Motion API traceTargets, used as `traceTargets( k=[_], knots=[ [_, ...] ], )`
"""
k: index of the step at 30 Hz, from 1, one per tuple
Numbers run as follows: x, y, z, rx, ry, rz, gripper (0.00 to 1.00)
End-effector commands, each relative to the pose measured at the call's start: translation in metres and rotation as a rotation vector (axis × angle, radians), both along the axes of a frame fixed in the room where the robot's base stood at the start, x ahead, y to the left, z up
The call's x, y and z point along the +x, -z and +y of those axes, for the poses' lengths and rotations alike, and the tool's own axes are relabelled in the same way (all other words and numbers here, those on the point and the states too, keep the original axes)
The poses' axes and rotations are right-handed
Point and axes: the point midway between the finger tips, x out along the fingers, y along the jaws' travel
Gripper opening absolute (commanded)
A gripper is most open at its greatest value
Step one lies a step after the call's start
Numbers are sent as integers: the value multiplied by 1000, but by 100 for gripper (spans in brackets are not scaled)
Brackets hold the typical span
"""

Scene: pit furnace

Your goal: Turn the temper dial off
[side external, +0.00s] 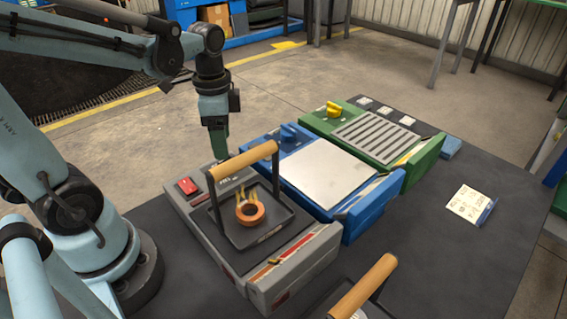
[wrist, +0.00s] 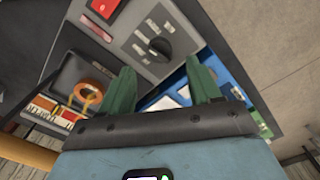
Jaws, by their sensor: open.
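Three units stand side by side, and I cannot read which dial is labelled temper. The grey unit (side external: 294,262) has a dark round dial (wrist: 160,48) on its panel, seen in the wrist view. In the side view my gripper hides that dial. The blue unit has a blue knob (side external: 289,133), and the green unit has a yellow knob (side external: 334,109). My gripper (side external: 217,150) points down over the back of the grey unit. Its green fingers (wrist: 160,77) are apart, with nothing between them, and the dark dial shows just beyond their tips.
A red switch (side external: 187,186) sits beside the dial. A tray (side external: 272,234) with a wooden handle (side external: 243,160) and a glowing orange ring (side external: 250,212) rests on the grey unit. The raised handle is close to my gripper. Another wooden handle (side external: 362,286) stands in front.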

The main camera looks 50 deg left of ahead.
Motion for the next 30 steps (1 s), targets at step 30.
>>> traceTargets(
  k=[30],
  knots=[
    [0,57,0,0,-1,-1,50]
  ],
)
